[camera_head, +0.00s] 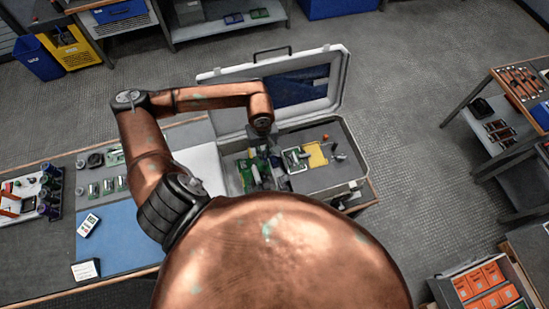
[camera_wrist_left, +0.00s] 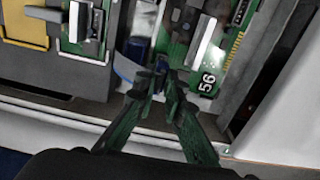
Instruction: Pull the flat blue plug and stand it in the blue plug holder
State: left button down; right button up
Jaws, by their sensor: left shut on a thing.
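My left gripper (camera_wrist_left: 158,82) reaches down into the open grey case, and its green-tinted fingertips are closed together at the edge of a green circuit board. It also shows small and dark in the head view (camera_head: 274,152). A small dark-blue piece, which looks like the flat blue plug (camera_wrist_left: 161,66), shows between the fingertips, mostly hidden by them. A pale blue-and-white strip (camera_wrist_left: 125,70) lies just left of the fingers. I cannot make out the blue plug holder for certain. My right gripper is not in view.
The case's raised lid (camera_head: 335,82) stands behind the arm. The green board (camera_wrist_left: 232,50) marked 56 is close right of the fingers; a yellow card (camera_wrist_left: 22,22) lies left. A blue mat (camera_head: 110,240) covers part of the bench at left.

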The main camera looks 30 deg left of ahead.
pick_arm(q)
jog(key=shift+r, duration=0.15)
jog(key=shift+w+d+b, duration=0.35)
jog(key=shift+w+b, duration=0.1)
jog(key=shift+w+d+b, duration=0.85)
jog(key=shift+w+d, duration=0.05)
jog(key=shift+w, duration=0.25)
jog(key=shift+f+b, duration=0.5)
jog(key=shift+b, duration=0.05)
jog(key=shift+f+b, duration=0.65)
jog(key=shift+b, duration=0.05)
